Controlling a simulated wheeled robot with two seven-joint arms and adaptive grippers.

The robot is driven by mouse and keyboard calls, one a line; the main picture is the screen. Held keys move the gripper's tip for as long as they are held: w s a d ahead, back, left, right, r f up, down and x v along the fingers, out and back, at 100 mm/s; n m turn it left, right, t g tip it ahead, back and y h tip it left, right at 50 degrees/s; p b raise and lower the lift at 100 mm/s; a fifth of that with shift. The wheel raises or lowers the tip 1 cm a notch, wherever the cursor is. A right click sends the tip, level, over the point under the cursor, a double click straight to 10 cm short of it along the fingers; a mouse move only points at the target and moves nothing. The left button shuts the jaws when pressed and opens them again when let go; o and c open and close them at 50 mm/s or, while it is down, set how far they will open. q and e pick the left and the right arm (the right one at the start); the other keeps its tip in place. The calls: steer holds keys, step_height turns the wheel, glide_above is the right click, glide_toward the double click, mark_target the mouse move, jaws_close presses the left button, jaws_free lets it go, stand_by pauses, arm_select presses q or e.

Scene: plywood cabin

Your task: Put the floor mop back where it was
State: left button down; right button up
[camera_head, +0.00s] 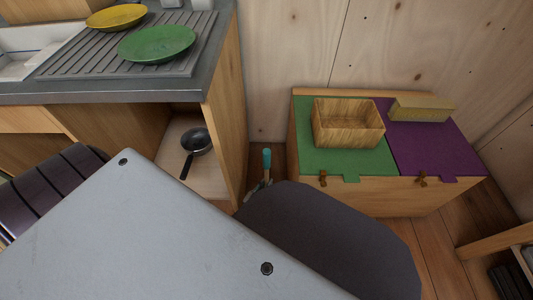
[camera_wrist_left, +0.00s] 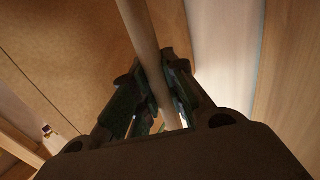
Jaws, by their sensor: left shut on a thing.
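The floor mop (camera_head: 267,159) shows in the head view only as the teal end of its handle, in the gap between the counter and the storage box. My left gripper (camera_head: 258,187) shows in small part just below that teal end. In the left wrist view the mop's pale round pole (camera_wrist_left: 139,28) runs down between the fingers of my left gripper (camera_wrist_left: 153,95), which are shut on it. The mop's head and lower pole are hidden. My right gripper is not in view.
The counter (camera_head: 221,60) with an open cupboard, holding a black pan (camera_head: 197,141), stands left of the mop. The box with green and purple lids (camera_head: 432,150) stands right, carrying a wooden bin (camera_head: 348,128). A dark rounded shape in front hides much floor.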

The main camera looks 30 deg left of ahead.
mark_target(267, 173)
arm_select(q)
steer(key=shift+f, duration=0.25)
steer(key=c, duration=1.4)
jaws_free()
steer(key=shift+o, duration=0.2)
steer(key=shift+r, duration=0.2)
steer(key=shift+r, duration=4.8)
